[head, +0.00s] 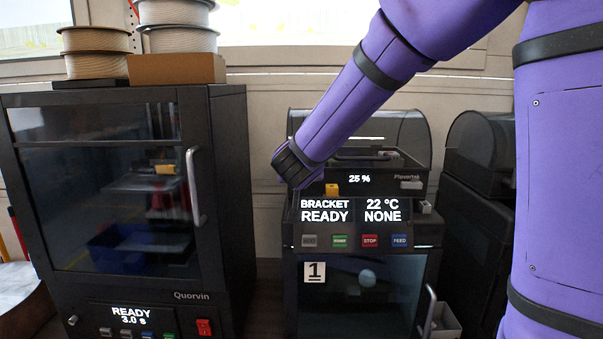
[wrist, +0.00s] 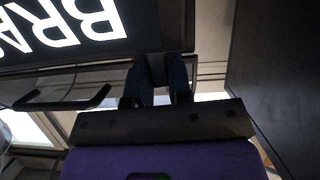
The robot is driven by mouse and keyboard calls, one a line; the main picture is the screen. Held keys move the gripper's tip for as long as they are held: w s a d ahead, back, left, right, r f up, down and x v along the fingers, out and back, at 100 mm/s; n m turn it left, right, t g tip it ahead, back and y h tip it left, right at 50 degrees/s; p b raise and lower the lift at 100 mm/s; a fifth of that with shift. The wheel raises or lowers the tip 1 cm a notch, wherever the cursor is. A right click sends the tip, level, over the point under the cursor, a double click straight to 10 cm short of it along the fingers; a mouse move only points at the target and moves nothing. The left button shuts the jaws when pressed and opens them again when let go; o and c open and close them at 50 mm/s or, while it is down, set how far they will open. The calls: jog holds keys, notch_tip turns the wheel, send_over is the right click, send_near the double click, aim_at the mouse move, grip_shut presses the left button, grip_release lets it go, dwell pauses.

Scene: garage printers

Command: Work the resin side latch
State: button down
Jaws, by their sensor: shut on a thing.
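The printer (head: 293,240) with the screen "BRACKET READY, 22 °C NONE" stands at middle right in the head view. Its screen (wrist: 62,28) also shows upside down at the top left of the wrist view. My gripper (wrist: 160,75) is at this printer's left side, beside the screen, its two dark fingers shut on a small dark part. That part looks like the side latch, but it is mostly hidden between the fingers. In the head view my purple arm comes down from the upper right, and its dark end covers the spot; the fingertips are hidden there.
A dark bar handle (wrist: 65,98) is left of my fingers in the wrist view. A tall Quorvin printer (head: 222,190) with a glass door stands to the left, a narrow gap between. Behind are a smoky hood (head: 405,128) and a "25 %" screen (head: 359,179). Buttons (head: 340,241) line the front.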

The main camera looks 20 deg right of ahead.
jog(key=c, duration=1)
grip_release()
jog(key=shift+c, duration=0.2)
jog(key=shift+s, duration=0.1)
jog(key=v, duration=1)
jog(key=shift+s+r, duration=0.2)
jog(key=shift+s, duration=0.05)
jog(key=shift+a, duration=0.15)
